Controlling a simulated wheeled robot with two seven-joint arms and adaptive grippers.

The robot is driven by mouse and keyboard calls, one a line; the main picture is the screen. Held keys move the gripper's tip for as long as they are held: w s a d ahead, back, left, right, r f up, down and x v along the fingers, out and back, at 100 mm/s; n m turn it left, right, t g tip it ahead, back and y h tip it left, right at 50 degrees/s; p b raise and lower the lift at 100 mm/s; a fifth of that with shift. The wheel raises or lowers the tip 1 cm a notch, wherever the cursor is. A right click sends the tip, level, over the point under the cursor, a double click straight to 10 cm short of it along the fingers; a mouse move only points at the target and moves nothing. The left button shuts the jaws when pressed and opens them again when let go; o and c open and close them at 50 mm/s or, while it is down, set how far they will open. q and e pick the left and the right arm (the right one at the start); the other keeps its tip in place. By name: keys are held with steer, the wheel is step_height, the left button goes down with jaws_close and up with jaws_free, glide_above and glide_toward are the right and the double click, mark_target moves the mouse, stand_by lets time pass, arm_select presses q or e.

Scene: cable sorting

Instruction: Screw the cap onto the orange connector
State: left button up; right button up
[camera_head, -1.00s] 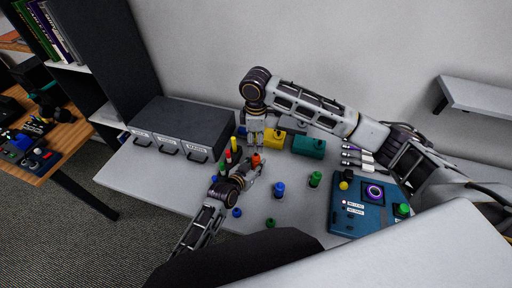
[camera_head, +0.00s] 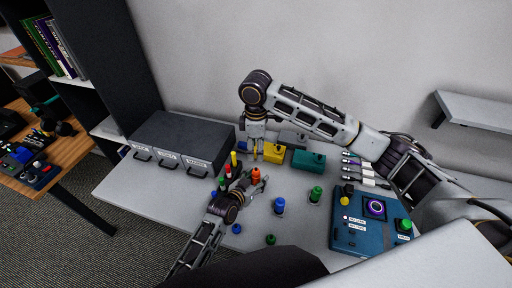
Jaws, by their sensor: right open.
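The orange connector (camera_head: 255,174) is at the middle left of the table, upright, with its lower part hidden by my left gripper. My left gripper (camera_head: 256,182) reaches in from the lower left with its fingers at the connector; whether they are closed on it is too small to tell. My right gripper (camera_head: 254,157) points straight down above the orange connector, open, with a small gap below its fingertips. I cannot make out a separate cap on or apart from the connector.
A yellow block (camera_head: 274,154) and a teal block (camera_head: 308,161) stand behind. Blue (camera_head: 279,206) and green (camera_head: 316,194) connectors stand to the right, near a blue panel (camera_head: 350,237). Labelled grey drawers (camera_head: 178,143) are at the left. Red and yellow pieces crowd the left gripper.

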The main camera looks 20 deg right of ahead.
arm_select(q)
steer(key=shift+s+a, duration=0.1)
steer(key=shift+a, duration=0.05)
steer(key=shift+v, duration=5.85)
